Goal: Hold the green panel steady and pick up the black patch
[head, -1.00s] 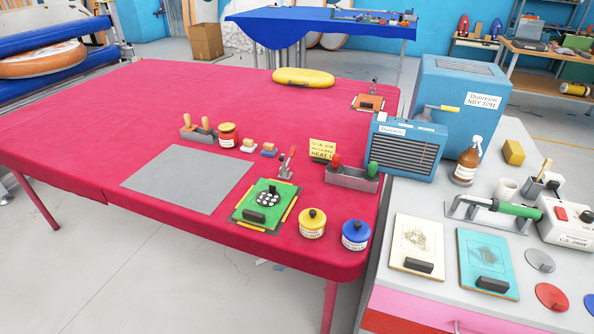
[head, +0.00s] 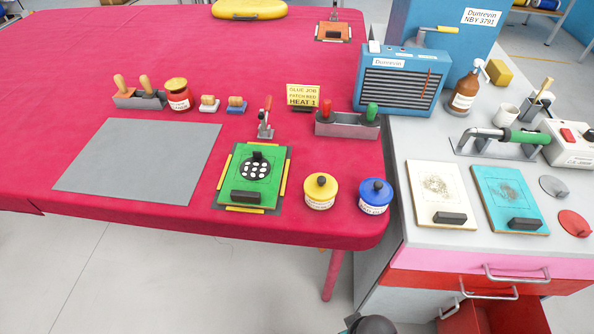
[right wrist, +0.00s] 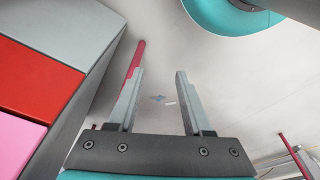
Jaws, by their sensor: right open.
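The green panel (head: 230,192) lies on a dark base with yellow strips at the front of the red-covered table. A black block handle sits on its near part. The black patch (head: 256,156), with a knob on top, lies at the panel's far part, against a round area of white spots. In the right wrist view my right gripper (right wrist: 160,85) is open and empty, pointing at the floor beside the drawers. Neither gripper's fingers show in the head view. A dark rounded part, likely of my own arm, shows at its bottom edge.
A grey mat (head: 140,160) lies left of the panel. Yellow (head: 321,191) and blue (head: 375,196) lidded pots stand to its right. A red-handled clamp (head: 265,120) stands behind it. A workbench (head: 420,245) with an open red drawer (head: 495,315) is at right.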

